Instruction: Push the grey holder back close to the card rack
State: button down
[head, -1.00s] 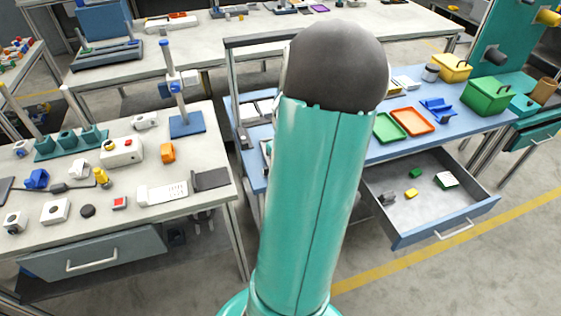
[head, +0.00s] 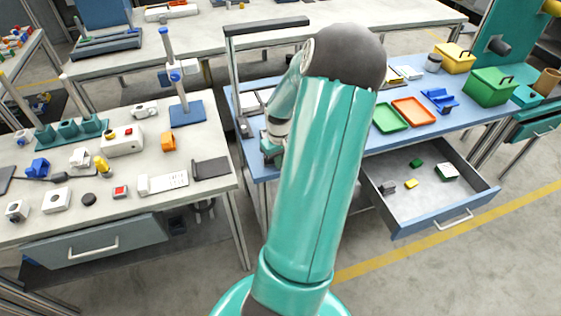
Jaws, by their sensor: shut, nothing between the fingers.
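My arm stands in the middle of the head view, its elbow bent and its forearm reaching down to the left end of the blue table. My gripper (head: 270,149) shows small and partly hidden behind my upper arm, low over the table's near left edge. It is shut and empty. White card-like pieces (head: 250,102) stand behind it at that end of the table; I cannot tell surely whether they are the card rack. I cannot pick out the grey holder; it may be behind my arm. Whether my gripper touches anything is hidden.
A dark gantry frame (head: 233,75) rises beside my gripper at the blue table's left end. An open drawer (head: 425,205) juts out at the right. Green (head: 389,118) and orange (head: 413,111) trays lie on the blue table. A cluttered pale table (head: 110,210) is at the left.

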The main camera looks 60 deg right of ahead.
jog(key=w+d, duration=0.1)
jog(key=w, duration=0.1)
jog(key=w+d, duration=0.2)
jog(key=w, duration=0.1)
jog(key=w+d, duration=0.2)
jog(key=w, duration=0.1)
jog(key=shift+w+d, duration=0.1)
jog(key=shift+w, duration=0.15)
